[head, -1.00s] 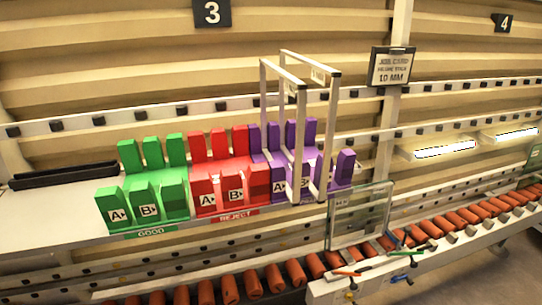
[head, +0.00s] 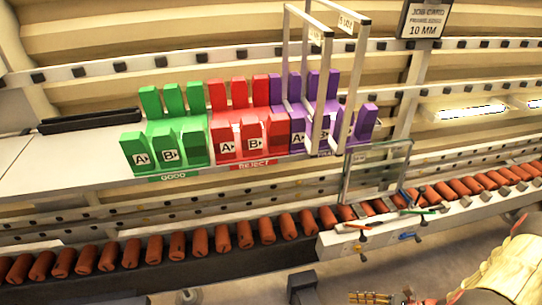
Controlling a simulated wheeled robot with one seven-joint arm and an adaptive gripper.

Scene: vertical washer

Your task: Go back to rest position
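I cannot make out my gripper in the head view. Two upright panes with pale frames (head: 363,80) stand in the purple rack (head: 297,132), with small labels near their tops. A separate clear pane with a grey-green frame (head: 345,180) stands upright at the roller line. The green rack (head: 136,152) marked GOOD and the red rack (head: 222,140) marked REJECT hold no panes that I can see.
A row of orange rollers (head: 155,248) runs along the front. A pale rail (head: 330,241) with small coloured clamps lies at right. A cream and reddish object (head: 512,272), cut off at the lower right, is unclear. A dark post (head: 302,285) rises at the bottom edge.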

